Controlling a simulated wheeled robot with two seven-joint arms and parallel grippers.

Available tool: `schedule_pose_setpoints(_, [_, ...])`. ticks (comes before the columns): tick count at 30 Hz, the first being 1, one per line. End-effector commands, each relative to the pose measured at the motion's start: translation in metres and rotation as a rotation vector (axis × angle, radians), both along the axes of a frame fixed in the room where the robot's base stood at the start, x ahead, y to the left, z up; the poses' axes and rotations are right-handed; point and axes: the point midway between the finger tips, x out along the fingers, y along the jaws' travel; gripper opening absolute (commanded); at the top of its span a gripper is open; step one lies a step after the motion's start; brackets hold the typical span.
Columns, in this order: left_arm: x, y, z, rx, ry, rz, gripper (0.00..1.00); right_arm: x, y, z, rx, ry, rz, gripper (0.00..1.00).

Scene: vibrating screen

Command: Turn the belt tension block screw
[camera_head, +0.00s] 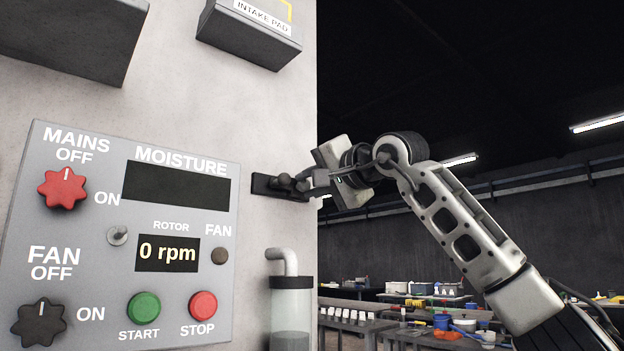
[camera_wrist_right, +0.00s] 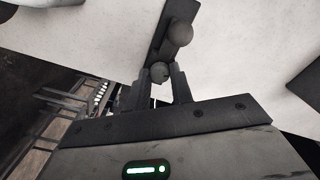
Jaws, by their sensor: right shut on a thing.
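The belt tension block (camera_head: 265,185) is a dark bar on the pale machine wall, right of the control panel in the head view. In the right wrist view the dark block (camera_wrist_right: 165,40) carries a round knob (camera_wrist_right: 180,32) and a smaller round screw head (camera_wrist_right: 160,71). My right gripper (camera_head: 308,182) reaches it from the right. In the wrist view its two fingers (camera_wrist_right: 160,84) are on either side of the screw head and shut on it. The fingertips partly hide the screw. My left gripper is not in view.
The control panel (camera_head: 185,309) has red and black knobs, START and STOP buttons and a display reading 0 rpm. A clear cylinder with a bent pipe (camera_head: 291,300) stands below the block. The intake pad box (camera_head: 250,30) juts out above. Cluttered tables (camera_head: 440,325) stand behind.

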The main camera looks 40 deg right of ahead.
Motion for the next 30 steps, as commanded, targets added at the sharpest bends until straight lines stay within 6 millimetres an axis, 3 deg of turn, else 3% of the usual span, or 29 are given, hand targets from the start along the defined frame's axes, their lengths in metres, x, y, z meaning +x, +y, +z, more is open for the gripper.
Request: schedule_pose_setpoints(30, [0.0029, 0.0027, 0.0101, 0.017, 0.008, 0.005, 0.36, 0.0, -0.0002, 0.0005, 0.962, 0.076, -0.001, 0.0])
